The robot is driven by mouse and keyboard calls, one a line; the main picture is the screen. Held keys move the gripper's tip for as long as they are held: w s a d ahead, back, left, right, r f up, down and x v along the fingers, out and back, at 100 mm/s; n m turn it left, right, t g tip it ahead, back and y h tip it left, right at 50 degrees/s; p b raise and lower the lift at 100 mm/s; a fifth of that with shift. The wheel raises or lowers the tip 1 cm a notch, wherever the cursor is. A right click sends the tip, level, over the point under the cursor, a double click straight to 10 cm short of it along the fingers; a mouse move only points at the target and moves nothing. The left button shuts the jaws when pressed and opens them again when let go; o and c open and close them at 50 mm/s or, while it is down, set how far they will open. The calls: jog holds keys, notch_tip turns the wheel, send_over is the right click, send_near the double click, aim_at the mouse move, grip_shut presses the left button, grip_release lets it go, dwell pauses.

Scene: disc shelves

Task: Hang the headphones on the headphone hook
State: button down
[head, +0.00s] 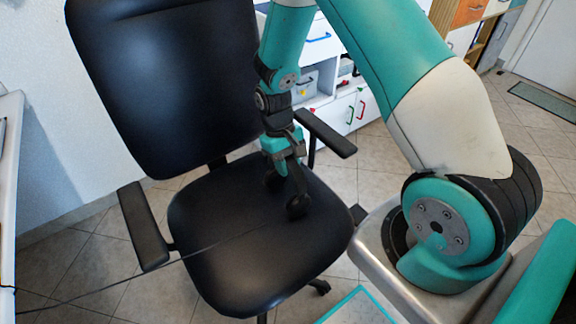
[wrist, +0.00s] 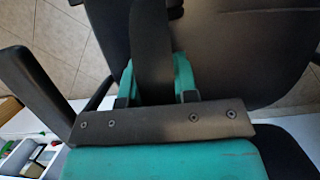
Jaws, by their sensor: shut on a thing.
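Black headphones (head: 298,206) hang over the black office chair's seat in the head view, with two dark ear cups pointing down. My gripper (head: 287,157) is above them, pointing down and shut on their headband. In the wrist view, a dark band of the headphones (wrist: 153,45) runs between the two teal fingers of my gripper (wrist: 155,85). I cannot tell whether the ear cups touch the seat. No headphone hook can be made out in either view.
The chair (head: 245,255) has a tall backrest and two armrests (head: 143,228) around my gripper. A thin dark cable runs from near the headphones to the lower left. A white desk edge (head: 10,190) is at the far left. White drawers (head: 318,45) stand behind.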

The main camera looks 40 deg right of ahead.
jog(key=shift+f, duration=0.3)
jog(key=c, duration=0.9)
grip_release()
jog(key=p+v, duration=0.1)
jog(key=v, duration=1)
jog(key=shift+w+r, duration=0.15)
jog(key=shift+r, duration=0.25)
jog(key=s+a+r+n+t+y, duration=0.3)
jog(key=s+a+r+n, duration=0.2)
jog(key=s+a+r, duration=0.9)
jog(key=s+r, duration=0.1)
jog(key=s, duration=0.1)
jog(key=s+a+r+n, duration=0.1)
jog(key=s, duration=0.2)
jog(key=s+a+r+n+y, duration=0.1)
jog(key=s+r, duration=0.1)
jog(key=shift+s+a+r, duration=0.1)
jog(key=shift+s, duration=0.3)
